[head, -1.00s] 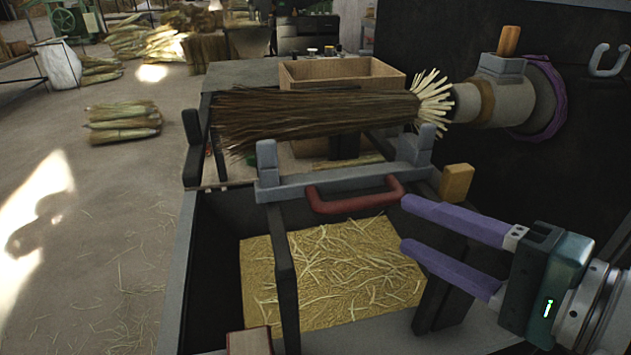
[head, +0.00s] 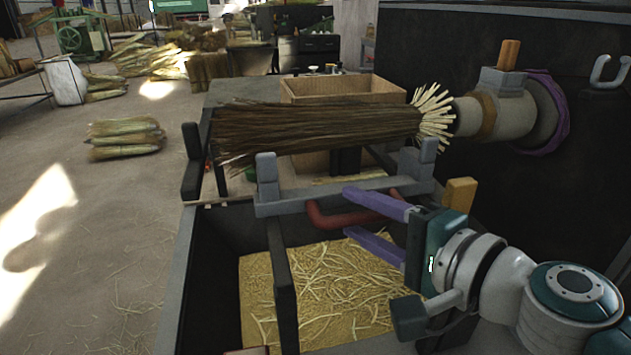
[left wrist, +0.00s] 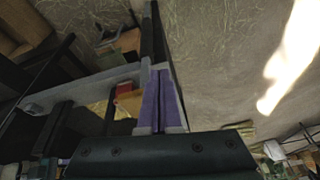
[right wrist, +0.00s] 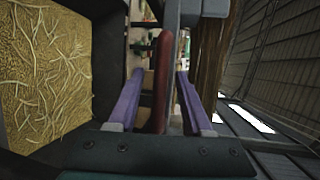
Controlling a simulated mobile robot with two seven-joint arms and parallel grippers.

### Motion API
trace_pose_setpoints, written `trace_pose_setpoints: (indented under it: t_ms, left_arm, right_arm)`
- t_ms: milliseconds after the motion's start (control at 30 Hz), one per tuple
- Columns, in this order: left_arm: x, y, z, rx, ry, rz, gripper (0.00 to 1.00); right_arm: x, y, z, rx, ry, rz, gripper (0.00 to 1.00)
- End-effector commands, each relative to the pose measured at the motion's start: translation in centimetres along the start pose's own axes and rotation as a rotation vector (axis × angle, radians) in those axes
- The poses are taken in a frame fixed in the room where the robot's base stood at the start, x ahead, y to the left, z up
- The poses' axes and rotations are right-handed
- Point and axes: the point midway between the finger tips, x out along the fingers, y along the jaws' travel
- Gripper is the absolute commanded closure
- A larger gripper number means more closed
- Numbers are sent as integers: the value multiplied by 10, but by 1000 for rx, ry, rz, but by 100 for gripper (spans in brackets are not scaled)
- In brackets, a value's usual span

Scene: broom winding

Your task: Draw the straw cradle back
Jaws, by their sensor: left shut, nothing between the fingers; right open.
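The straw cradle (head: 340,194) is a grey bar with upright posts at its ends and a red handle (head: 322,218) on its near side. A brown straw bundle (head: 310,130) lies above it, its pale cut end at the spindle. My right gripper (head: 348,212) is open at the handle in the head view, partly covering it. In the right wrist view the red handle (right wrist: 162,80) shows between the two purple fingers, not gripped. My left gripper (left wrist: 159,72) shows only in the left wrist view, shut and empty.
A bin of loose straw (head: 330,285) lies below the cradle. A yellow block (head: 459,194) sits right of it. A wooden box (head: 345,88) stands behind the bundle. The spindle (head: 500,112) projects from a dark wall panel at right.

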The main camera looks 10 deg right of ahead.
Motion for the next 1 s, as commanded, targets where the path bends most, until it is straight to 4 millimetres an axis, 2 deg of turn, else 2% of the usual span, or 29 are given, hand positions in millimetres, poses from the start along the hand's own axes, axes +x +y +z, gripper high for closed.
trace_pose_setpoints:
  t_ms: [133,567,1000]
  left_arm:
    - [0,0,0,0,0,0,100]
    - [0,0,0,0,0,1,100]
    - [0,0,0,0,-1,1,100]
  right_arm:
    - [0,0,0,0,0,0,50]
    - [0,0,0,0,0,0,99]
    - [0,0,0,0,0,0,100]
